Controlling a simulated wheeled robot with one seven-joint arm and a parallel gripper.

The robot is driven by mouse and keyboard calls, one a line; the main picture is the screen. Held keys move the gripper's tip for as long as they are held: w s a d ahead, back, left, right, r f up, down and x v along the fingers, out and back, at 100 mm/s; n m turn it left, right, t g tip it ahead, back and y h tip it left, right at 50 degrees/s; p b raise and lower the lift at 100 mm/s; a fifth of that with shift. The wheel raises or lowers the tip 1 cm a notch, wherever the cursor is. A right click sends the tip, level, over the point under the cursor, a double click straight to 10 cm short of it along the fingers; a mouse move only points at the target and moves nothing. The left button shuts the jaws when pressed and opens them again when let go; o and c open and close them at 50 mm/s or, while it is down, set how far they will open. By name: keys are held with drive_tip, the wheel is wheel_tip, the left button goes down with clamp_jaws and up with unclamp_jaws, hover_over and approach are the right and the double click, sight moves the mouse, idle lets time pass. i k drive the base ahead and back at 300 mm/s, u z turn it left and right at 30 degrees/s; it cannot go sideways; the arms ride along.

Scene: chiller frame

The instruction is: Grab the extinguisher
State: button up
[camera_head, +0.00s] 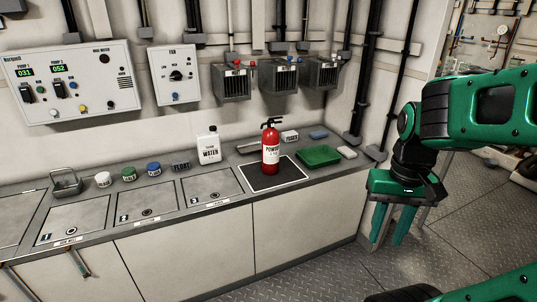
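A red fire extinguisher (270,149) with a black handle and a white "POWDER" label stands upright on a dark square mat (291,172) on the counter. My green gripper (385,238) hangs fingers-down to the right of the counter's end, over the floor. It is apart from the extinguisher. Its fingers are seen at an angle; the gap between them is hard to judge, and nothing shows held in it.
On the counter (227,168) a white water bottle (208,146) stands left of the extinguisher, with several small jars further left. A green tray (319,156) and a white block (347,152) lie to the right. Wall boxes (278,75) hang behind. The floor (330,272) in front is clear.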

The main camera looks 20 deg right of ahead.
sight(270, 136)
drive_tip(key=i, duration=1.5)
